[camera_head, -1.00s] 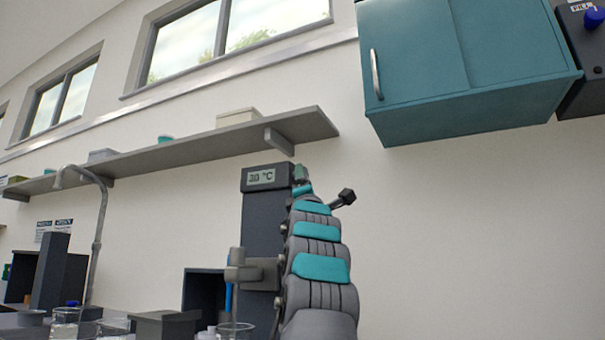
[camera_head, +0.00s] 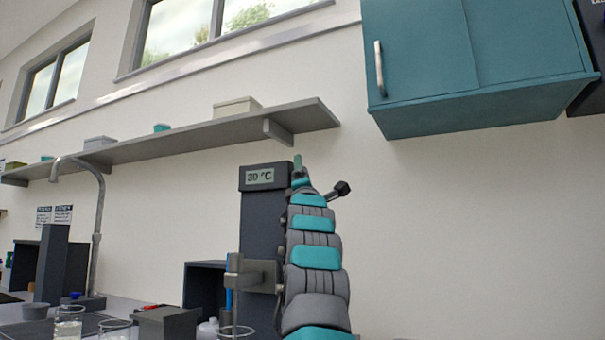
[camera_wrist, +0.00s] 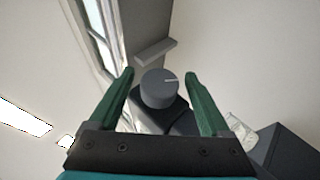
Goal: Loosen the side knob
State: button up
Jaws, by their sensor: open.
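The side knob (camera_wrist: 158,90) is a grey round knob with a white line on its face, in the middle of the wrist view. My gripper (camera_wrist: 160,73) is open, with one green finger on each side of the knob in that view. Small gaps show between knob and fingers; I cannot tell how deep the knob sits between them. The knob cannot be made out there, where my arm covers the column's right side.
A grey clamp (camera_head: 250,273) sits on the column's lower part. Glass beakers (camera_head: 68,323) and a dark block (camera_head: 167,322) stand on the bench. A wall shelf (camera_head: 200,133) runs behind, and a teal cabinet (camera_head: 470,60) hangs upper right. The wall right of my arm is bare.

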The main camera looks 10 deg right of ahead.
grip_shut()
dwell(0.5)
jog(key=shift+d, duration=0.1)
